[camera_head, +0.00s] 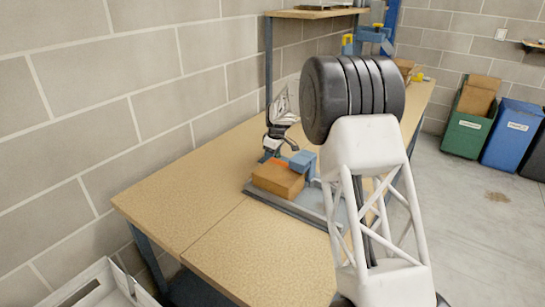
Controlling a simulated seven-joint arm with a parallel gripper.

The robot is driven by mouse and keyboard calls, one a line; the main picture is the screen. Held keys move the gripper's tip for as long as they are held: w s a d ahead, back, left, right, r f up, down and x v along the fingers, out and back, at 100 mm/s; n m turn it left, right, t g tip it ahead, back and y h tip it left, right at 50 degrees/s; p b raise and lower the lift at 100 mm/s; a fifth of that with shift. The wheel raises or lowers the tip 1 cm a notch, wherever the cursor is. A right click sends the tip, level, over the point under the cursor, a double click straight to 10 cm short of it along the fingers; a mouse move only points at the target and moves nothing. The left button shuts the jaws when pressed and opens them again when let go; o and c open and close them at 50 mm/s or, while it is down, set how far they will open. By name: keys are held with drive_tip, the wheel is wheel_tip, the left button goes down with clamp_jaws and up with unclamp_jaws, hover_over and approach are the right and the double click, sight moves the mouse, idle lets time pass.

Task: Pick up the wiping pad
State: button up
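My gripper (270,153) is small and dark in the head view, at the end of my arm and just above the back left of a brown block (276,180). Its fingers are too small to tell whether they are open or shut. The brown block sits at the left end of a flat grey tray (312,208) on the workbench. A small orange patch shows at the block's back edge, close to the gripper. A blue piece (302,161) stands at the block's right. I cannot tell for certain which of these is the wiping pad. My arm hides the tray's right part.
The tan workbench (190,205) runs along a block wall; its near left part is bare. A shelf (312,13) stands above its far part. Green (465,135) and blue (510,140) bins stand on the floor at right. A whitish open container (95,290) is at bottom left.

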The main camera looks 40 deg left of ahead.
drive_tip(key=shift+r, duration=5.05)
